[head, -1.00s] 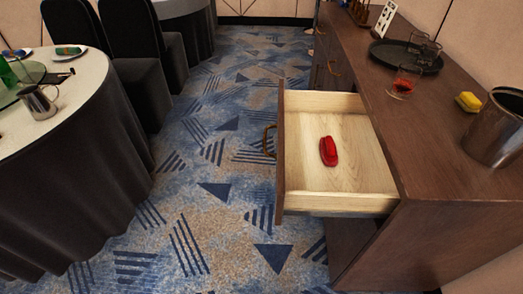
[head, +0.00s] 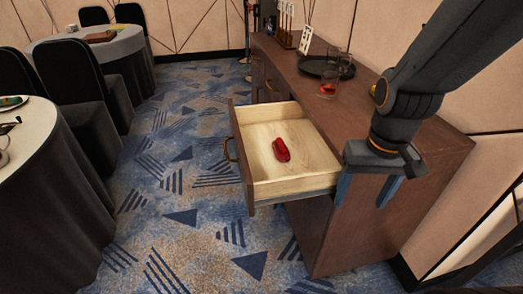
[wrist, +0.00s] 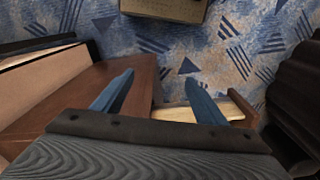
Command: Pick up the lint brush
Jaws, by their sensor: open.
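The red lint brush (head: 282,149) lies in the open drawer (head: 318,167) of the brown cabinet, on the drawer's pale wooden floor. My gripper (head: 366,192) is in front of the cabinet's near side in the head view, to the right of the drawer and apart from the brush. Its two blue fingers are spread and nothing shows between them. In the wrist view my gripper (wrist: 162,92) is open too, with part of the drawer (wrist: 190,114) near the right finger. The brush does not show in the wrist view.
The cabinet top (head: 300,62) holds a dark tray (head: 318,68) with glasses and a white card (head: 306,40). A round table (head: 25,150) and black chairs (head: 75,110) stand at the left. The patterned carpet (head: 180,215) between is clear.

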